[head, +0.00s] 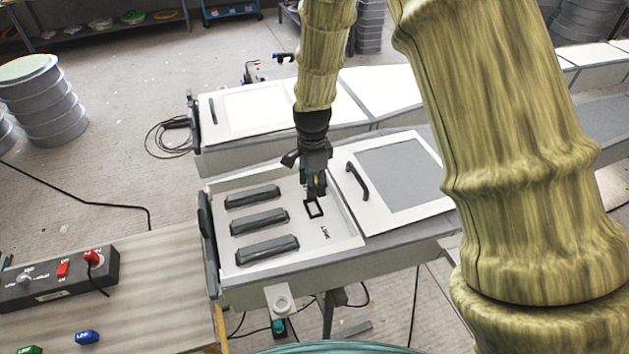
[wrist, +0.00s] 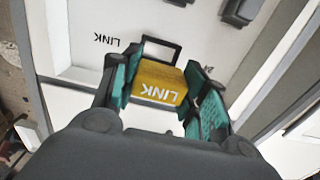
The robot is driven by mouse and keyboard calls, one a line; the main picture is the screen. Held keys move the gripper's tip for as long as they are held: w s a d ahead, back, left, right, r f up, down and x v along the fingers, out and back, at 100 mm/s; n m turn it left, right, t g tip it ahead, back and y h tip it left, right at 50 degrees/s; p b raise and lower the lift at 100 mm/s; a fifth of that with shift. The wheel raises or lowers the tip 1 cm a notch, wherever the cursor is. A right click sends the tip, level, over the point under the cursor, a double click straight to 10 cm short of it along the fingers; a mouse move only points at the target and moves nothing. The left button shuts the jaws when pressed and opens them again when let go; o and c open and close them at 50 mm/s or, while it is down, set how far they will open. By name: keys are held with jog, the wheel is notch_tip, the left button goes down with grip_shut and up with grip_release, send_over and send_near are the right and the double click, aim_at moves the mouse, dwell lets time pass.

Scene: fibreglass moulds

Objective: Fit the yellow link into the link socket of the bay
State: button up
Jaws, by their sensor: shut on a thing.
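The yellow link (wrist: 158,84) is a block with white LINK lettering, held between the teal pads of my gripper (wrist: 162,92) in the wrist view. My gripper (head: 316,188) is above the white bay (head: 340,238) in the head view and mostly hides the link there. The link socket (head: 314,209) is a black square outline on the bay floor, with printed LINK lettering beside it. In the wrist view the socket (wrist: 163,45) shows just beyond the link, which partly covers it. The link looks above the floor and outside the socket; the exact gap cannot be told.
Several dark ribbed blocks (head: 259,221) lie left of the socket in the bay. A panel with a black handle (head: 357,181) is to the right.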

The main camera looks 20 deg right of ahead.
jog(key=shift+w+f, duration=0.3)
jog(key=shift+f, duration=0.45)
jog(key=shift+s+f+b, duration=0.3)
jog(key=shift+s+b, duration=0.2)
jog(key=shift+f, duration=0.25)
jog(key=shift+w+f+b, duration=0.3)
jog(key=shift+f+b, duration=0.1)
jog(key=shift+f, duration=0.8)
jog(key=shift+s+f, duration=0.2)
jog(key=shift+f+b, duration=0.1)
jog(key=shift+b, duration=0.2)
jog(key=shift+w+f, duration=0.1)
jog(key=shift+w, duration=0.05)
